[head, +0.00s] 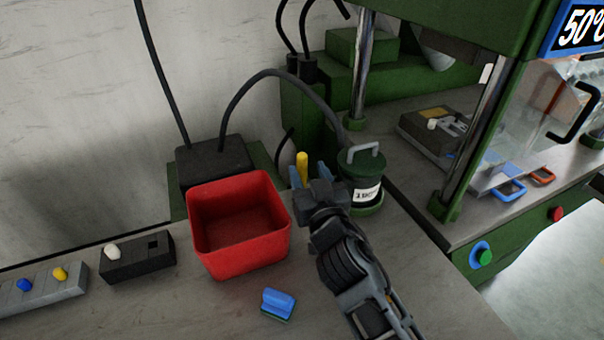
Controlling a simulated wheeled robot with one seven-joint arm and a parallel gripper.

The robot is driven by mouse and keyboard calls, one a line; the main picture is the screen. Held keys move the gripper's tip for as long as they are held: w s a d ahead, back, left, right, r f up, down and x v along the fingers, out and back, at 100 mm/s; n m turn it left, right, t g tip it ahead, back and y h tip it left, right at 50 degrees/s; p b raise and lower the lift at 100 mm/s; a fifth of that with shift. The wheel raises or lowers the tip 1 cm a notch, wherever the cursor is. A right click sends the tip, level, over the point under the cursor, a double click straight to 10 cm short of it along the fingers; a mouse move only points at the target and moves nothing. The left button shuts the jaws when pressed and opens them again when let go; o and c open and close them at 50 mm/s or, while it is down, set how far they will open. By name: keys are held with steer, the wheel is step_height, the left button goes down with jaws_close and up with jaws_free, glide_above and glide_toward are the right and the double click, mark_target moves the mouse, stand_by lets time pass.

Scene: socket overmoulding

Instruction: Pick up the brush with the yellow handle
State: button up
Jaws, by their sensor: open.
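The brush's yellow handle (302,167) stands upright behind the red bin's right rear corner, beside the dark green canister. The lower part of the brush is hidden behind my gripper.
An empty red bin (205,252) stands just left of my gripper. A green canister (362,192) with a grey handle and cable is close on the right. A blue block (278,302) lies in front. A green press (490,215) stands at the right.

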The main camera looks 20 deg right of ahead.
mark_target(303, 163)
steer(key=w, duration=0.3)
steer(key=w+p, duration=0.1)
steer(key=w, duration=0.1)
steer(key=shift+d+r, duration=0.2)
steer(key=shift+d, duration=0.05)
steer(key=shift+s, duration=0.1)
steer(key=shift+c, duration=0.3)
jaws_close()
